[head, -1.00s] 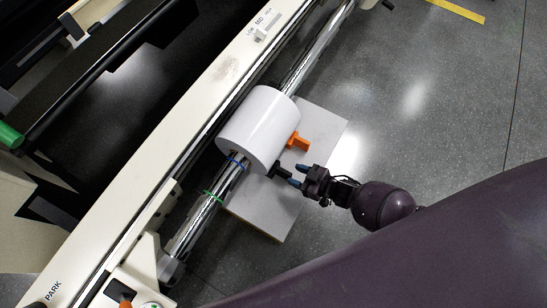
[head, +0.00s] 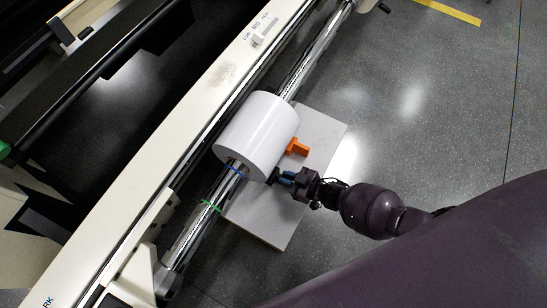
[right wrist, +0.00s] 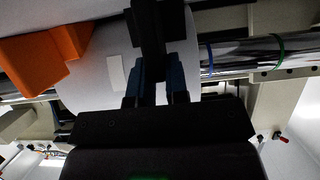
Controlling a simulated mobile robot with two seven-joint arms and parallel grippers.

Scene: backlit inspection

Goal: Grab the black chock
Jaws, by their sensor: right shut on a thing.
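The black chock (head: 274,175) sits at the near lower end of the white roll (head: 257,136), partly hidden by my fingers in the head view. In the right wrist view the black chock (right wrist: 150,25) runs up from between the blue fingers against the roll. My right gripper (head: 286,178) is shut on it, and its fingers also show in the right wrist view (right wrist: 157,82). My left gripper is in neither view.
An orange chock (head: 297,147) stands beside the roll, close to my right gripper. A pale board (head: 262,217) lies under the roll. A shiny shaft (head: 200,219) passes through the roll along the cream machine frame (head: 150,128). Grey floor is clear at right.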

